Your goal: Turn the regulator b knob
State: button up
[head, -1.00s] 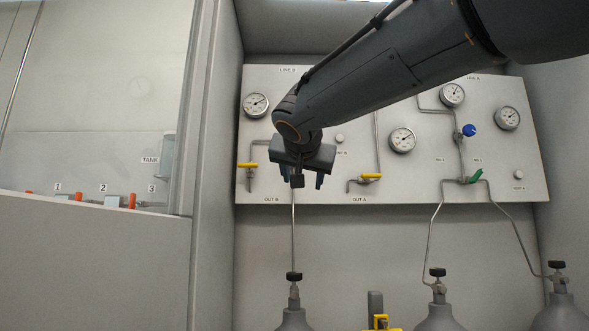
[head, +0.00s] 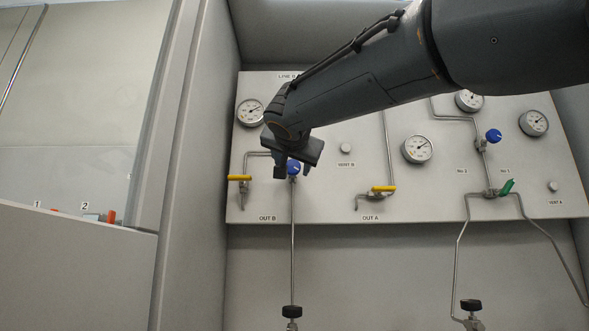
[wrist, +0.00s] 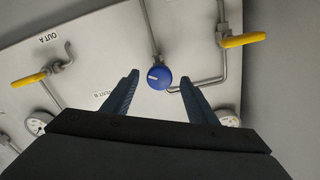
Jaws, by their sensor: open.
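The regulator b knob is a round blue knob (head: 293,168) on the panel's left part, above the long pipe and right of the OUT B valve. In the wrist view the blue knob (wrist: 158,78) has a white mark and shows between my two blue fingertips, a little beyond them. My gripper (head: 292,172) is open and empty in front of the panel; it also shows in the wrist view (wrist: 160,80). The fingers appear on either side of the knob, with visible gaps. My gripper hides part of the knob's surroundings in the head view.
Yellow valve handles stand at OUT B (head: 239,178) and OUT A (head: 383,188). Gauges (head: 250,113) and pipes are on the panel (head: 330,205). Another blue knob (head: 494,136) and a green handle (head: 507,187) are at the right. Cylinder tops show below.

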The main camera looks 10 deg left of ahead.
aim_at(292, 167)
jog(key=shift+p+x, duration=0.5)
jog(key=shift+x, duration=1.75)
jog(key=c, duration=1.1)
